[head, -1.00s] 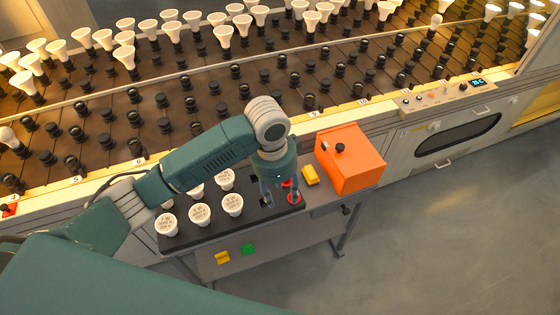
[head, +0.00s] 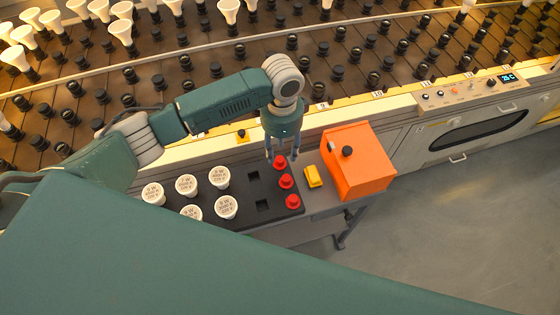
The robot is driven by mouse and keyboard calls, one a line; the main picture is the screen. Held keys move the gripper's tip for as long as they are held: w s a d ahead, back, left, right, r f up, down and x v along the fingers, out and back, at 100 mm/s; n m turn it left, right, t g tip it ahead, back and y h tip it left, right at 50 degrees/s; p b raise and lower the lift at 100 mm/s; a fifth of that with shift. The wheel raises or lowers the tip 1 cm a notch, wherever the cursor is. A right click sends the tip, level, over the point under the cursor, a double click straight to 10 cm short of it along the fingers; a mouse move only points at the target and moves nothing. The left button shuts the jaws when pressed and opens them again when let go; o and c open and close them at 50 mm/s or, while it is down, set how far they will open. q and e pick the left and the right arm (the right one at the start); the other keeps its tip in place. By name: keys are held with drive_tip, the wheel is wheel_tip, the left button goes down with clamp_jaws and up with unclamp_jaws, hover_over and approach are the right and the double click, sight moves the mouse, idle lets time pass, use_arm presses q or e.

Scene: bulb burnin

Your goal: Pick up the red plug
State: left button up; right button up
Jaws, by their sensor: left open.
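Three red plugs stand in a row at the right end of the black tray (head: 238,207): a back one (head: 279,163), a middle one (head: 286,182) and a front one (head: 292,202). My left gripper (head: 282,156) is open, pointing down, with its fingers on either side of the back plug in the picture. I cannot tell whether the fingers touch it or are still above it. The middle and front plugs are clear of the fingers. My right gripper is not in view.
Several white bulbs (head: 225,207) fill the tray's left part, with empty square sockets beside the plugs. A yellow block (head: 313,177) and an orange box (head: 358,162) with a black knob stand to the right. The socket rack (head: 210,90) lies behind.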

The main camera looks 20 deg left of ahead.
sight(279, 159)
use_arm(q)
drive_tip(key=shift+w+a+f, duration=0.1)
drive_tip(key=shift+f, duration=0.35)
drive_tip(key=f, duration=0.3)
drive_tip(key=f+p, duration=0.1)
drive_tip(key=shift+w+a+f, duration=0.15)
drive_tip(key=shift+a, duration=0.15)
drive_tip(key=shift+f, duration=0.1)
drive_tip(key=c, duration=1.1)
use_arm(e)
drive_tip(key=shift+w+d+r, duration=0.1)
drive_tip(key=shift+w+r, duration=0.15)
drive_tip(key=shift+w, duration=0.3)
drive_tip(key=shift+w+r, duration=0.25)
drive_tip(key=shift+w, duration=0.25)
